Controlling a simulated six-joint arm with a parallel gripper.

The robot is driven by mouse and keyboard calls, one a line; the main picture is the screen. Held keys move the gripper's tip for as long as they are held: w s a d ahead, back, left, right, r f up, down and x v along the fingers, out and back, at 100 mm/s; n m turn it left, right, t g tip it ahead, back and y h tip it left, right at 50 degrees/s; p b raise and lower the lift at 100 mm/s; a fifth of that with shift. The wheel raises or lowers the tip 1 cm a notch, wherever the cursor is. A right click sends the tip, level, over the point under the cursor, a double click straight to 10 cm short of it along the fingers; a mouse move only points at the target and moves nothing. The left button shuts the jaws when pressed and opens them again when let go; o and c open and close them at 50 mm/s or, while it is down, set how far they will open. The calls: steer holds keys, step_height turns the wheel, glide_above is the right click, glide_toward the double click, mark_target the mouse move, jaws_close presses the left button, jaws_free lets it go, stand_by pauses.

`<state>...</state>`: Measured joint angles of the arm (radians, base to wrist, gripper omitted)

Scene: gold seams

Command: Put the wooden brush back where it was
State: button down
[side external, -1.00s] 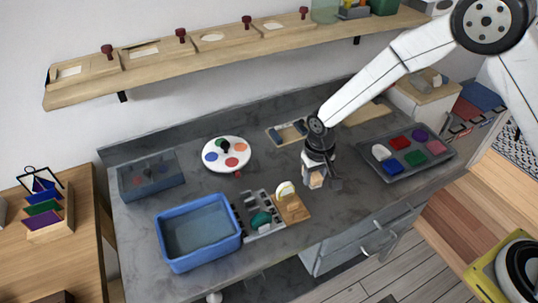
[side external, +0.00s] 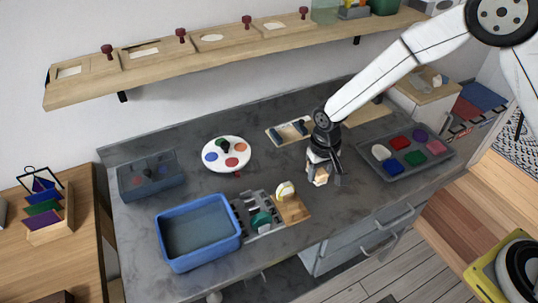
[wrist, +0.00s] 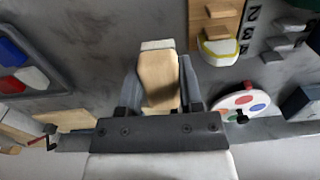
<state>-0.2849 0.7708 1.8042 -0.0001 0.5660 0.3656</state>
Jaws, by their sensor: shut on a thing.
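The wooden brush (side external: 320,174) is a pale wooden block with a whitish end. My gripper (side external: 323,163) is shut on it and holds it over the grey worktop, right of the wooden stand. In the wrist view the brush (wrist: 158,78) sits between both fingers of my gripper (wrist: 160,88), its whitish end pointing away from the palm. The side view does not show clearly whether the brush touches the worktop. A shallow wooden tray (side external: 275,139) with dark pieces lies behind my gripper, partly hidden by it.
A wooden stand (side external: 294,212) with a cream round piece and a grey rack (side external: 258,206) stand left of the brush, beside a blue basin (side external: 167,248). A white palette (side external: 226,148) lies farther back. A grey tray of coloured blocks (side external: 393,172) is at right. Bare worktop surrounds the brush.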

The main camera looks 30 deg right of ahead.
steer(key=s+d+r, duration=0.2)
steer(key=s+d, duration=0.4)
steer(key=s, duration=0.1)
steer(key=s+d+r+n, duration=0.1)
steer(key=s+d+r, duration=0.2)
steer(key=s+d, duration=0.4)
steer(key=shift+s+d, duration=0.25)
steer(key=shift+s, duration=0.45)
steer(key=shift+w+f, duration=0.1)
steer(key=w+f, duration=0.2)
steer(key=w, duration=0.2)
steer(key=w+f, duration=0.3)
steer(key=w, duration=0.1)
steer(key=w+f, duration=0.3)
steer(key=w, duration=0.1)
steer(key=shift+w+d+f, duration=0.1)
steer(key=shift+d, duration=0.05)
steer(key=shift+w+f, duration=0.55)
steer(key=shift+f, duration=0.1)
